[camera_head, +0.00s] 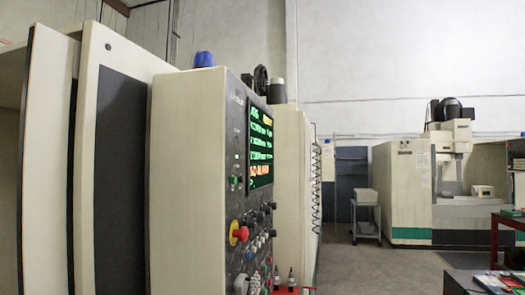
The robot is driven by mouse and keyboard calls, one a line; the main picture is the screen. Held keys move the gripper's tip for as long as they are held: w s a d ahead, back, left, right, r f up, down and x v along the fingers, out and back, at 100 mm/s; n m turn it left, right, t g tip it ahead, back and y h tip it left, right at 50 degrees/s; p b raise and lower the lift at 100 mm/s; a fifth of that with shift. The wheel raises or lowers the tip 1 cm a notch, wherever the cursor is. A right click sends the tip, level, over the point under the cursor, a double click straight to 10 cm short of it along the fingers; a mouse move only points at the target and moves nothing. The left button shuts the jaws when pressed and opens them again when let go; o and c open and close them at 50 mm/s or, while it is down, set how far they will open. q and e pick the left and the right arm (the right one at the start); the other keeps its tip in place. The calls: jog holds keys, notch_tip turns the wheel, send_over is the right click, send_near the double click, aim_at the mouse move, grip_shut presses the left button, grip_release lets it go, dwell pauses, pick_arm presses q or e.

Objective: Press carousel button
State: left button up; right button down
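The control panel (247,170) of a large beige machine faces right and is seen at a steep angle in the head view. It has a lit screen (260,147) with green, yellow and orange text. Below the screen sits a red emergency knob (240,233) on a yellow ring. Several small buttons and dials (259,249) are below and beside it. Their labels are too small to read, so I cannot tell which is the carousel button. Neither of my grippers shows in this view.
The beige machine body (187,180) fills the left side, with a blue cap (203,59) on top. A second machine (408,190) and a small grey cart (366,215) stand at the back. A dark table (457,283) is at the lower right. Grey floor between is clear.

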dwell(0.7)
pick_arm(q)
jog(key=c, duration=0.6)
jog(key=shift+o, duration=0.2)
